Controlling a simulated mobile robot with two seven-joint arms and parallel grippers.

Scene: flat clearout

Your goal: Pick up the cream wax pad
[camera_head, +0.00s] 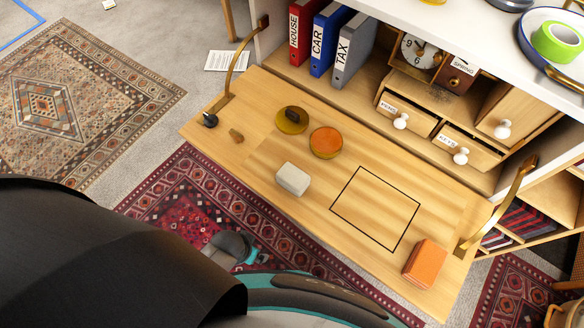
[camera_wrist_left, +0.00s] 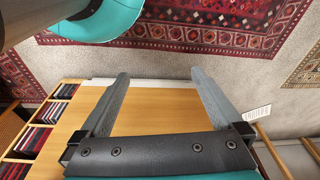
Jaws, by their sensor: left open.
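The cream pad (camera_head: 293,178) is a small pale block with rounded edges. It lies flat near the front edge of the wooden drop-down flap (camera_head: 335,155), left of a black square outline. My left gripper (camera_wrist_left: 158,76) is open, with its two grey fingers spread and nothing between them. In the head view I cannot make out the left fingers. My right gripper is not in view.
The flap also holds an orange round tin (camera_head: 326,143), an olive disc (camera_head: 292,120) with a dark piece on it, a small brown piece (camera_head: 236,136) and an orange block (camera_head: 425,264). Binders (camera_head: 332,38) and small drawers (camera_head: 405,112) stand behind. The black outlined square (camera_head: 375,207) is empty.

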